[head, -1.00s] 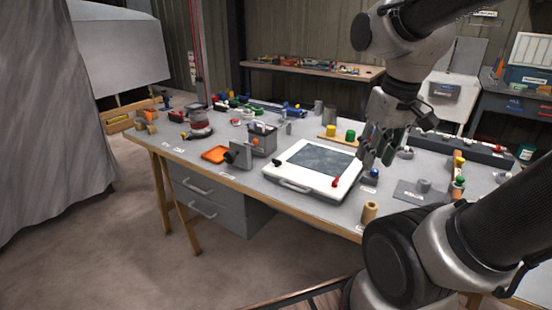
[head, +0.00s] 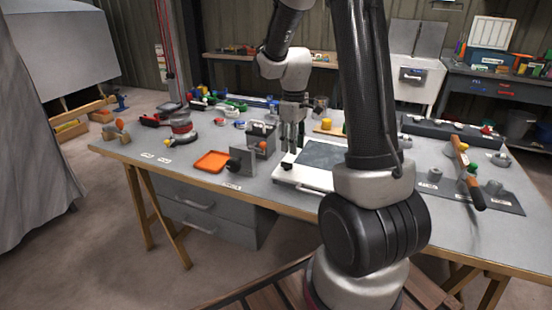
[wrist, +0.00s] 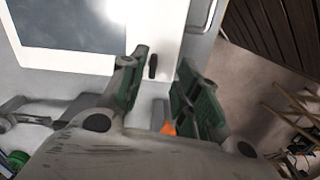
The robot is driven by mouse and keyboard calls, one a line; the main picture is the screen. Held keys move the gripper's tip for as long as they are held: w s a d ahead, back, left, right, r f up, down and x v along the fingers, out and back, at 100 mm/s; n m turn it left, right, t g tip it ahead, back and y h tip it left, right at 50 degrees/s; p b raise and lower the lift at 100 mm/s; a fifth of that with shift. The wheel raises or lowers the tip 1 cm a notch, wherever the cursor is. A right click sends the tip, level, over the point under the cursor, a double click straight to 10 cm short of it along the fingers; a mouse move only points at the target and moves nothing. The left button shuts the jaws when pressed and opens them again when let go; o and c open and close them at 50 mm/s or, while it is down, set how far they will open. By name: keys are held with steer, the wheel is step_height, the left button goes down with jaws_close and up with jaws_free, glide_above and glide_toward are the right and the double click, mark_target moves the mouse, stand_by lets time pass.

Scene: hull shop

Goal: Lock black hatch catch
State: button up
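The white hatch (head: 302,179) with its dark window lies flat on the workbench; my arm hides its right part in the head view. In the wrist view the hatch frame (wrist: 142,25) fills the top left. The black catch (wrist: 153,67) is a small dark bar on that frame, pointing roughly up and down the picture. My gripper (head: 291,146) is above the left end of the hatch. In the wrist view its green-padded fingers (wrist: 163,62) are apart, with the catch showing between them. I cannot tell how far above the catch they are. The red catch is hidden.
A grey bracket with an orange knob (head: 263,146) stands close left of the gripper; the orange also shows in the wrist view (wrist: 168,129). An orange tray (head: 212,161) lies further left. The bench's front left edge (head: 170,170) is mostly clear.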

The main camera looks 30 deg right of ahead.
mark_target(290, 164)
steer(key=shift+w+r+n, duration=0.15)
steer(key=shift+w+n, duration=0.25)
steer(key=shift+w, duration=0.1)
steer(key=shift+w+n, duration=0.1)
steer(key=shift+n, duration=0.3)
steer(key=shift+f, duration=0.2)
step_height(290, 164, down, 8)
steer(key=shift+r, duration=0.25)
jaws_close()
